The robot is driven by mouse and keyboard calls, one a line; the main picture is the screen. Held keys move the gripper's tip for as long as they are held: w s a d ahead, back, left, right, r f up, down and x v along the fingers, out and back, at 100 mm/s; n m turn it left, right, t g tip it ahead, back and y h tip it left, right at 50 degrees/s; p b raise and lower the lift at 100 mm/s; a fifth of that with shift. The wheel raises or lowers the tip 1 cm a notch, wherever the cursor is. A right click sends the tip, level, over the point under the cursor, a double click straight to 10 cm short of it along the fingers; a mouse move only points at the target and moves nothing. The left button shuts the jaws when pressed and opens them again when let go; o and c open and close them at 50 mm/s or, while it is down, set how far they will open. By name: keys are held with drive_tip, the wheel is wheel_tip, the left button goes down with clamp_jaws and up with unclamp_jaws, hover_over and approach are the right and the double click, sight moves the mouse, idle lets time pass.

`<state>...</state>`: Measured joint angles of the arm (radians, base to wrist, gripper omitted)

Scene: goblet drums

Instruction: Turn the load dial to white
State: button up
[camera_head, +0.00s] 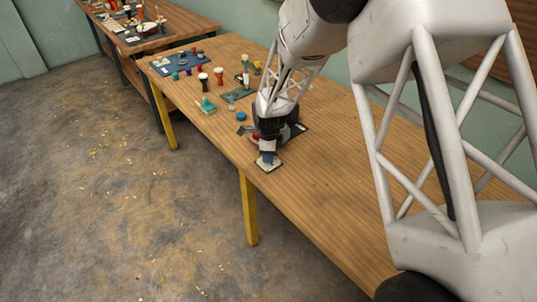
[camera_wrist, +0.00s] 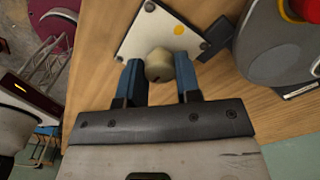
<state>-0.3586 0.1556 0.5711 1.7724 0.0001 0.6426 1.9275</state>
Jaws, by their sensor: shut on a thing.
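The load dial is a beige round knob (camera_wrist: 160,66) on a white square plate (camera_wrist: 138,36) with a yellow dot on its face. The plate lies on the wooden table near its front edge, and in the head view its rim (camera_head: 271,170) shows under my gripper (camera_head: 267,157). In the wrist view my gripper (camera_wrist: 160,80) has its blue fingers on either side of the knob, shut on it. A small dark mark shows on the knob. Which way the dial points, and any white mark, I cannot tell.
A grey machine (camera_wrist: 280,45) with a red button (camera_wrist: 306,9) stands close beside the plate. A blue disc (camera_head: 241,116), several goblet-shaped pieces (camera_head: 219,75) and a blue mat (camera_head: 176,64) are farther back. The table's near right part is clear.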

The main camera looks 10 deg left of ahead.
drive_tip(key=shift+r, duration=0.1)
idle(0.3)
drive_tip(key=o, duration=0.9)
drive_tip(key=shift+r, duration=3.85)
